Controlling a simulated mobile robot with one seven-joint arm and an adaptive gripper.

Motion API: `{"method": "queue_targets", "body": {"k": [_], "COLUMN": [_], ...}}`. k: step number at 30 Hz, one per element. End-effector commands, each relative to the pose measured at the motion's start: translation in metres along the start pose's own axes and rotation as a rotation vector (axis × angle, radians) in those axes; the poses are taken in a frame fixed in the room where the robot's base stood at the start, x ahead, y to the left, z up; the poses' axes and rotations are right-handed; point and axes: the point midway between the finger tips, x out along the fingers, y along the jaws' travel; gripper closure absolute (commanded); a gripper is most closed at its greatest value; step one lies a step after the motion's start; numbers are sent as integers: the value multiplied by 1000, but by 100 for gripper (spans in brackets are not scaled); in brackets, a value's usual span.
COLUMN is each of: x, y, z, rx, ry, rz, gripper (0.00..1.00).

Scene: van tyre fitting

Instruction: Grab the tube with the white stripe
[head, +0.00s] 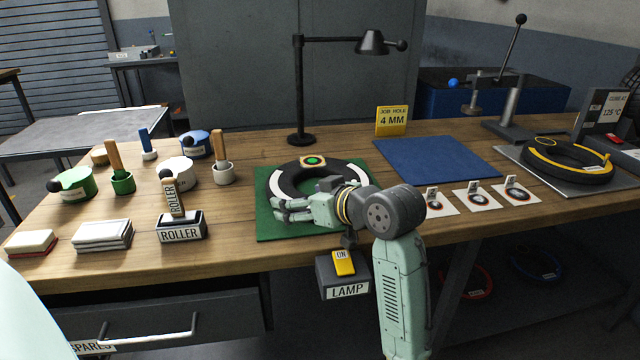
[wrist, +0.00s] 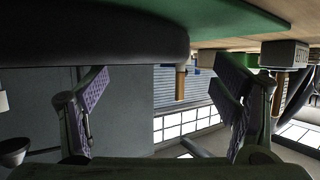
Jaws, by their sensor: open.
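The black tube with the white stripe (head: 276,183) lies flat on a green mat (head: 262,222) in the middle of the bench. A patch with a green centre (head: 315,160) sits on its far side. My gripper (head: 281,210) is at the near side of the tube, fingers pointing left, and hides part of it. In the wrist view, which is upside down, my gripper (wrist: 163,80) has its two fingers wide apart with nothing gripped between them. The dark tube (wrist: 90,40) fills the upper left there, close to the fingers; I cannot tell whether they touch.
A lamp switch box (head: 345,285) hangs at the bench front below my gripper. A desk lamp (head: 300,100) stands behind the mat. A roller holder (head: 181,228) and pots stand left. A blue mat (head: 435,160) is clear; a yellow-striped tube (head: 567,158) lies right.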

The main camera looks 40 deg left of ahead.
Motion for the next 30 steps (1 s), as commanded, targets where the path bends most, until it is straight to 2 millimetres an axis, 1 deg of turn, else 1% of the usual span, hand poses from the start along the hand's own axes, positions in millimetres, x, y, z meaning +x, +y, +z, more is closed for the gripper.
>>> {"method": "queue_targets", "body": {"k": [3, 6, 9, 17, 30], "x": [18, 33, 41, 44, 44], "y": [2, 3, 3, 3, 3], "z": [-6, -6, -5, -4, -4], "rx": [2, 1, 1, 0, -1], "ry": [-3, -3, -1, -1, 0], "rz": [-4, -2, -1, 0, 0], "gripper": [19, 19, 19, 19, 48]}}
